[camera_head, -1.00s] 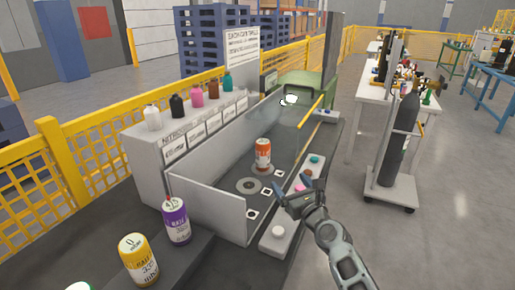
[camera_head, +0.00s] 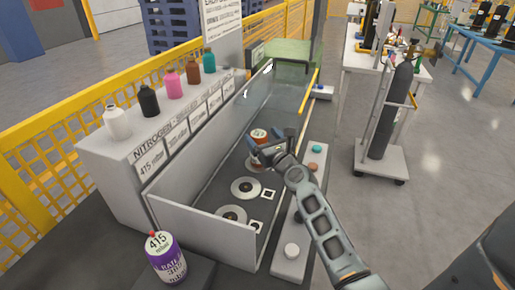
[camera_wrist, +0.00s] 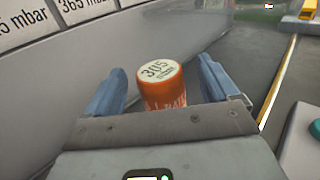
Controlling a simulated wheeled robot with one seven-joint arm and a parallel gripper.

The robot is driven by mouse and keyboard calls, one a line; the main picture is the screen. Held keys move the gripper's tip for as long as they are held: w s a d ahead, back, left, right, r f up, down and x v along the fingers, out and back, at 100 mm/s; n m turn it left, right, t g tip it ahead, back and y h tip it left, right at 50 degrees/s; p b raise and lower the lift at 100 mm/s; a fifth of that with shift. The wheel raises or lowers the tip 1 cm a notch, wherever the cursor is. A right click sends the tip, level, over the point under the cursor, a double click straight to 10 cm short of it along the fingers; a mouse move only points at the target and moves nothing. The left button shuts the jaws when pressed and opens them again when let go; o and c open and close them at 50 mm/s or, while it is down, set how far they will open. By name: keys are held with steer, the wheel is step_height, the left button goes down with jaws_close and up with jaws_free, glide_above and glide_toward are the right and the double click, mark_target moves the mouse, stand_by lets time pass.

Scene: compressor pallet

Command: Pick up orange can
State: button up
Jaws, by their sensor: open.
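The orange can (camera_head: 259,135) stands upright inside the walled station, partly hidden behind my gripper (camera_head: 268,151) in the head view. In the wrist view the can (camera_wrist: 162,84) has a white top marked 305 and sits between the two blue-grey fingers of my gripper (camera_wrist: 165,92). The fingers are open, with a visible gap on each side of the can. The can's lower part is hidden by the gripper body in the wrist view.
Low grey walls (camera_head: 205,234) and a clear panel (camera_head: 240,120) border the station. A button strip (camera_head: 290,251) runs along its right side. A purple can (camera_head: 164,257) stands in front. Several small bottles line the ledge (camera_head: 130,147) on the left.

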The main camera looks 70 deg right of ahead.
mark_target(256, 131)
steer(key=shift+x, duration=2.35)
steer(key=shift+f, duration=0.15)
steer(key=shift+a, duration=0.1)
steer(key=shift+c, duration=0.3)
jaws_close()
